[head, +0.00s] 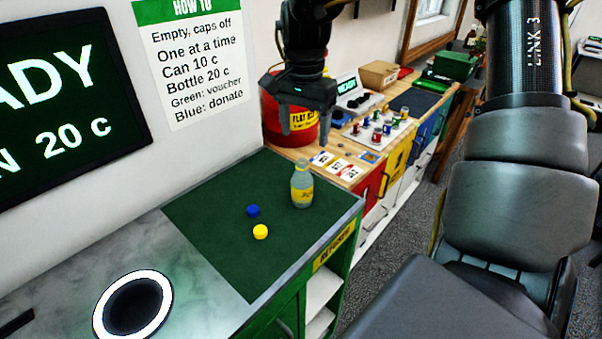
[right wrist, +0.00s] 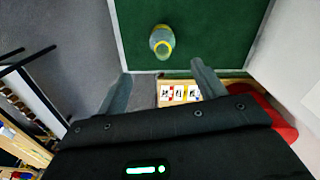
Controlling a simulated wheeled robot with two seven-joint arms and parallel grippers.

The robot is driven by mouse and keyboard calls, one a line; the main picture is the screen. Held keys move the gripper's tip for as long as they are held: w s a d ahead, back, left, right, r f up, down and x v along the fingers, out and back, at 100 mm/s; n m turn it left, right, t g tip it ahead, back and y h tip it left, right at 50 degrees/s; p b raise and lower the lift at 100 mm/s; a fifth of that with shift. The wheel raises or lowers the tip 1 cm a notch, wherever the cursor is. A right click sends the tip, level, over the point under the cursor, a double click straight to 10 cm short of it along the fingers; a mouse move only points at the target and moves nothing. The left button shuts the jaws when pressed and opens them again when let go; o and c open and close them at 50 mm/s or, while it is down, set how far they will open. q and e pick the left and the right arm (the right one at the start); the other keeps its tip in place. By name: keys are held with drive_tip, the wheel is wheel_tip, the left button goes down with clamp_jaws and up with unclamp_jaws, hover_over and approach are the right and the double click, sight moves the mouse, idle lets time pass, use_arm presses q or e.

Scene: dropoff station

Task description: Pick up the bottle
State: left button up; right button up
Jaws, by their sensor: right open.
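The bottle (head: 302,187) is small, pale greenish and see-through, with a yellow label. It stands upright on the green mat (head: 215,235) near its right side. My right gripper (head: 305,128) is open and empty, pointing down, and appears above the bottle in the head view. In the right wrist view, the bottle (right wrist: 162,42) lies beyond the gap between the open fingertips (right wrist: 160,72), apart from both. My left gripper is not in view.
A blue cap (head: 253,211) and a yellow cap (head: 260,232) lie on the mat left of the bottle. A ringed round opening (head: 155,279) is in the grey counter. A red bin (head: 272,112) and a cluttered wooden bench (head: 349,173) stand behind.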

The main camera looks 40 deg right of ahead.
sight(302, 169)
drive_tip(key=f+p, duration=0.1)
drive_tip(key=f, duration=0.2)
drive_tip(key=f+p, duration=0.1)
drive_tip(key=f, duration=0.3)
drive_tip(key=f+p, duration=0.1)
drive_tip(key=f, duration=0.2)
drive_tip(key=shift+w+f, duration=0.15)
drive_tip(key=shift+w, duration=0.1)
drive_tip(key=shift+f, duration=0.35)
drive_tip(key=shift+s+a, duration=0.1)
drive_tip(key=c, duration=1.3)
